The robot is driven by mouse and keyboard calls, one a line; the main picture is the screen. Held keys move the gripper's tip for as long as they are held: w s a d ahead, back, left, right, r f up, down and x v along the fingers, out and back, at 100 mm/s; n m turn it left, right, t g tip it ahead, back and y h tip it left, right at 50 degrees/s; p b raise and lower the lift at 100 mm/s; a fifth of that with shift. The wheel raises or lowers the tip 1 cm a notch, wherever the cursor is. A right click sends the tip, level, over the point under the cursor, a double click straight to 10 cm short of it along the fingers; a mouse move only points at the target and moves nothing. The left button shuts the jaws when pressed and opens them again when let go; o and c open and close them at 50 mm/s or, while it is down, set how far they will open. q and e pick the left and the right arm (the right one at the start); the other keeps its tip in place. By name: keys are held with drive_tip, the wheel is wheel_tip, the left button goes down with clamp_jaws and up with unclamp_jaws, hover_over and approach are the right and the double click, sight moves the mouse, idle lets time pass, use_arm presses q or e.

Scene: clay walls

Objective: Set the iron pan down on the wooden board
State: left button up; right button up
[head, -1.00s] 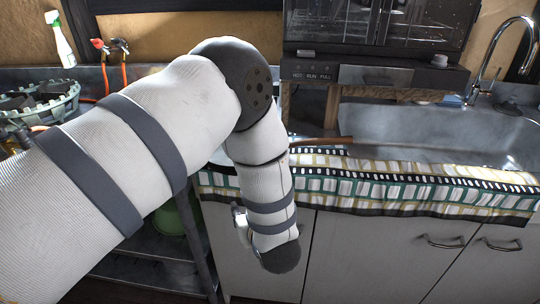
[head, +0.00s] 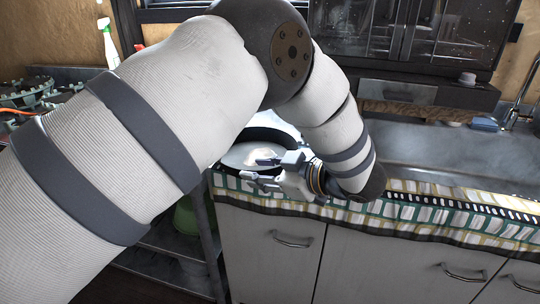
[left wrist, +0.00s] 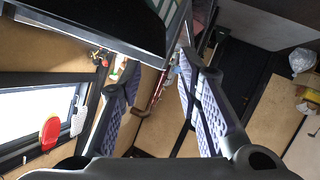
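My left gripper (head: 258,169) is open and empty at the counter's front edge, its fingers pointing left in the head view. The left wrist view shows its two fingers (left wrist: 160,98) spread apart with nothing between them. A dark round rim (head: 262,134), which looks like the iron pan, lies on the counter just behind the fingers. Its inside looks pale, and my arm hides part of it. I cannot tell whether a fingertip touches it. I cannot make out the wooden board for certain. My right gripper is not in view.
A patterned cloth (head: 410,205) hangs over the counter's front edge. A metal sink (head: 440,150) is at the right, below a black glass-fronted appliance (head: 400,30). A spray bottle (head: 107,42) stands at the back left.

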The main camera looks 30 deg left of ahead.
sight(239, 170)
use_arm(q)
drive_tip(key=x, duration=0.7)
clamp_jaws()
